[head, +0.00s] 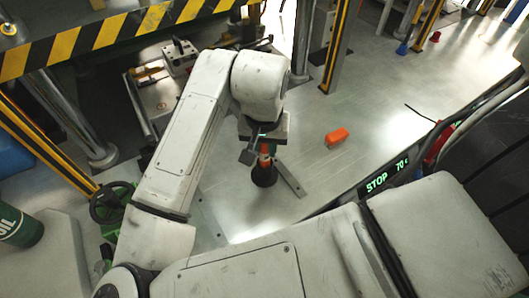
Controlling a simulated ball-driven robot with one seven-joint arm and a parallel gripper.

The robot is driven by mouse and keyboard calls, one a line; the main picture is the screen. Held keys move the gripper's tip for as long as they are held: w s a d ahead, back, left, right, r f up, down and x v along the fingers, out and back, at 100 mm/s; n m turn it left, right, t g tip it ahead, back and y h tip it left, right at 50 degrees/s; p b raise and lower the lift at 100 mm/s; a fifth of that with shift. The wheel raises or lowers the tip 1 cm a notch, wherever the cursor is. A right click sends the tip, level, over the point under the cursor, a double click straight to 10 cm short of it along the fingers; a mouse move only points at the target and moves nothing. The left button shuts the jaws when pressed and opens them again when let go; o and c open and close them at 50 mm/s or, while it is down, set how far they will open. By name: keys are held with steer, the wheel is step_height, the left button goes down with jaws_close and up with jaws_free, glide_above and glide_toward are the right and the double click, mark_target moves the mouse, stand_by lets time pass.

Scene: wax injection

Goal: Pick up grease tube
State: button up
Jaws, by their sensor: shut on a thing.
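My gripper (265,152) is in the middle of the head view, below my wrist and pointing down. It is shut around the upper part of the grease tube (264,175), which has an orange-red upper part with a pale band and a wide dark lower end. The tube looks upright. My wrist and the grey fingers hide its top. I cannot tell whether its lower end touches the metal surface (325,175) below.
An orange block (337,136) lies on the metal surface to the right. A display (387,176) reads "STOP 70c". A striped yellow-black bar (95,38) and posts stand at the back left. A handwheel (111,203) and a green oil container (19,228) are at left.

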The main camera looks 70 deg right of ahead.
jaws_close()
